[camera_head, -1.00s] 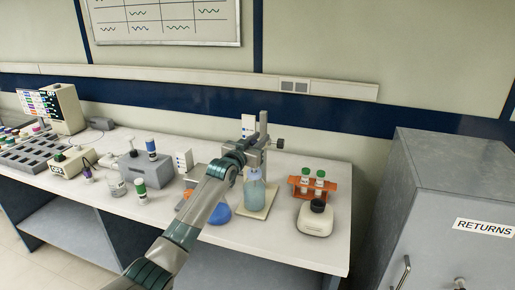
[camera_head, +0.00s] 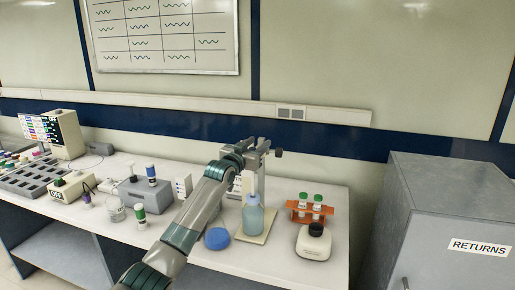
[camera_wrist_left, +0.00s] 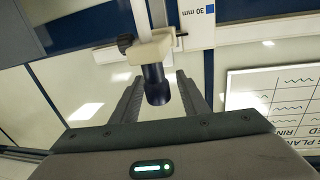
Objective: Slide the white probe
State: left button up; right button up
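My left gripper (camera_head: 254,153) is at the upper part of the upright stand on the bench. The wrist view shows its two fingers (camera_wrist_left: 158,78), one on each side of a dark round handle (camera_wrist_left: 157,90). The handle sticks out of a pale carriage (camera_wrist_left: 150,48) with a dark side knob (camera_wrist_left: 125,43), on a white upright (camera_wrist_left: 197,25). The knob also shows in the head view (camera_head: 278,152). My right gripper is out of view.
A bottle of bluish liquid (camera_head: 253,220) stands below the carriage on the stand's pale base. A blue round thing (camera_head: 217,238) lies to its left. An orange rack (camera_head: 298,207) with two green-capped vials and a white device (camera_head: 313,245) are to the right. A grey cabinet (camera_head: 440,200) stands beyond.

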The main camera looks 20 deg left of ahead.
pick_arm(q)
jog(key=shift+f, duration=0.3)
jog(key=shift+s, duration=0.15)
jog(key=shift+s+a+f+b, duration=0.1)
jog(key=shift+s+b, duration=0.2)
jog(key=shift+s, duration=0.15)
jog(key=s+a+b, duration=0.3)
jog(key=s+b, duration=0.2)
jog(key=s, duration=1.1)
jog(key=shift+r, duration=0.2)
